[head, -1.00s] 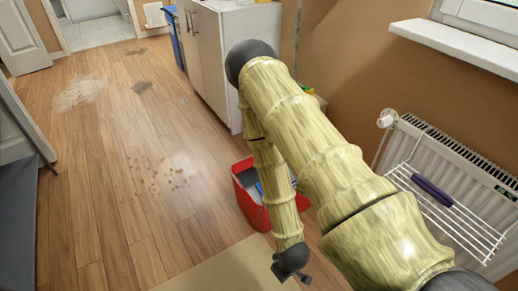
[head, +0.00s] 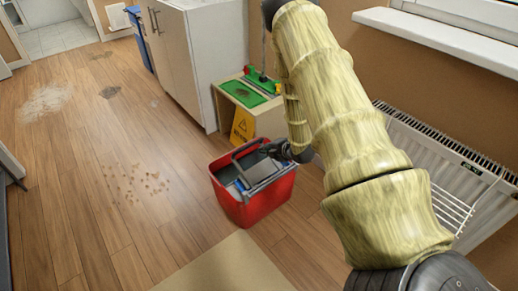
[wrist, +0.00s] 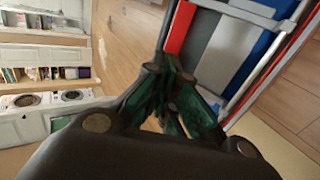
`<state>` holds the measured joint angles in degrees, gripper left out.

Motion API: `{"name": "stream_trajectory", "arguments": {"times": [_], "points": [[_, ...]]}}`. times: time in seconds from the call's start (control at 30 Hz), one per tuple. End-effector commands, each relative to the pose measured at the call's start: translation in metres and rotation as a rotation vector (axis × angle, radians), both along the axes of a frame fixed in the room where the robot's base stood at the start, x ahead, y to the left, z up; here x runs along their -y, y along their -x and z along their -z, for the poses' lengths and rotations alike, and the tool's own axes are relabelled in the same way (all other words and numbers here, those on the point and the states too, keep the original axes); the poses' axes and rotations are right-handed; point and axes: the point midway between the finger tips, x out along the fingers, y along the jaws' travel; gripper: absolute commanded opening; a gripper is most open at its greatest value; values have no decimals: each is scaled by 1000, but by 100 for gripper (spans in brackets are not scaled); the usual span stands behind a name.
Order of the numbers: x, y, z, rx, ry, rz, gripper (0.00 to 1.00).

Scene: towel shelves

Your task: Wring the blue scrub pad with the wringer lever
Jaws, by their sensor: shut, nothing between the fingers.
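The red bucket (head: 255,212) stands on the floor below my arm, with a grey wringer (head: 262,172) set in its top. A dark bar, perhaps the wringer lever, rises above the rim (head: 240,154). A small blue patch (head: 240,185), likely the blue scrub pad, shows inside the bucket. In the wrist view a larger blue surface (wrist: 262,48) lies beside a grey panel (wrist: 208,45) and pale metal bars. My gripper (head: 272,150) is at the bucket's back right, just above the rim. In the wrist view its fingers (wrist: 172,76) are shut and empty; contact with the bar cannot be told.
A cabinet (head: 185,65) and a wooden box with a green top (head: 245,92) and yellow sign (head: 243,125) stand behind the bucket. A radiator with a rack (head: 450,210) is at right. Open floor (head: 100,230), with stains and crumbs, lies left.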

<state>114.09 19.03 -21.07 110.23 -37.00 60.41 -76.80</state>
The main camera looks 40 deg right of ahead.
Motion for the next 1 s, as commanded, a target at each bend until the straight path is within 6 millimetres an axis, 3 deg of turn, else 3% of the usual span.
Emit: {"name": "stream_trajectory", "arguments": {"times": [0.7, 1.0], "points": [[-8, -91, 64, -1, -3, 2, 0], [-10, -108, 74, -2, -4, 3, 0]]}}
